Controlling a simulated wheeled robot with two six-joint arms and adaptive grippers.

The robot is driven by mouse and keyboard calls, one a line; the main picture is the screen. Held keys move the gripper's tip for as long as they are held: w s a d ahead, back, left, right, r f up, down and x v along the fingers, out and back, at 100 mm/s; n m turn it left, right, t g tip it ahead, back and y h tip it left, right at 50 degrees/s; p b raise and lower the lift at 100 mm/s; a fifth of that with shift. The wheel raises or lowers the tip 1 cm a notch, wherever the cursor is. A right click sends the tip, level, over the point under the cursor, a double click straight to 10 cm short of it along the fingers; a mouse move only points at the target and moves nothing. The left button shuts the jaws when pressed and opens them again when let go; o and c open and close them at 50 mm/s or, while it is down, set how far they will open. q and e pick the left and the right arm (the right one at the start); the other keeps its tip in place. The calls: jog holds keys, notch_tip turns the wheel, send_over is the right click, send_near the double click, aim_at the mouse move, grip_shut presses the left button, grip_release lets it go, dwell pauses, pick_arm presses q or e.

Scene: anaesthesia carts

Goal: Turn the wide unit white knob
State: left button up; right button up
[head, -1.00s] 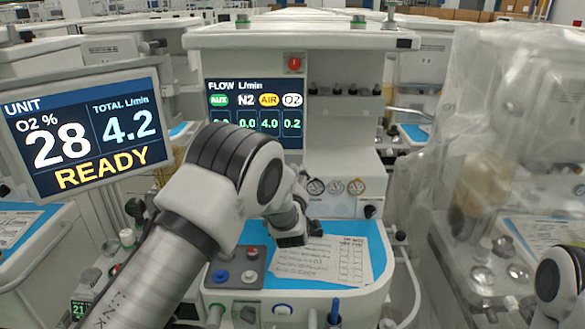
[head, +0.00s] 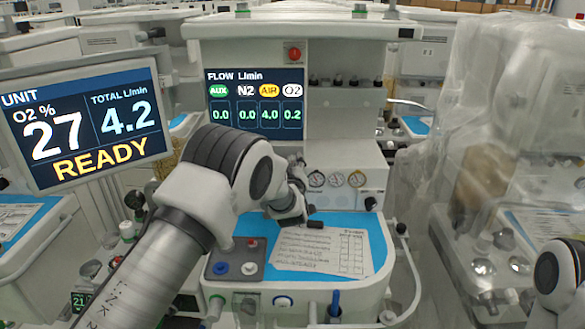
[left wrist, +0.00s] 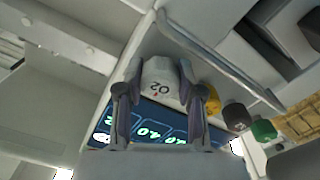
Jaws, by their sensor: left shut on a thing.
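The white knob (left wrist: 158,78) marked O2 is in the middle of the left wrist view, on the front of the wide unit. Its lettering shows upside down there. My left gripper (left wrist: 160,94) has a dark finger on each side of this knob and is shut on it. The wide unit's flow display (head: 253,102) reads 0.2 under O2 and 4.0 under AIR. My right gripper is not in view; part of my right arm shows at the lower right edge.
A yellow knob (left wrist: 213,104), a black knob (left wrist: 236,117) and a green knob (left wrist: 264,130) stand in a row beside the white one. A rail (left wrist: 218,62) runs close by. A monitor (head: 85,125) at left reads O2 27, total 4.2, READY. A paper (head: 320,252) lies on the blue worktop.

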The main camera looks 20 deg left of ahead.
pick_arm(q)
jog(key=o, duration=1.2)
jog(key=shift+c, duration=0.2)
jog(key=v, duration=1.2)
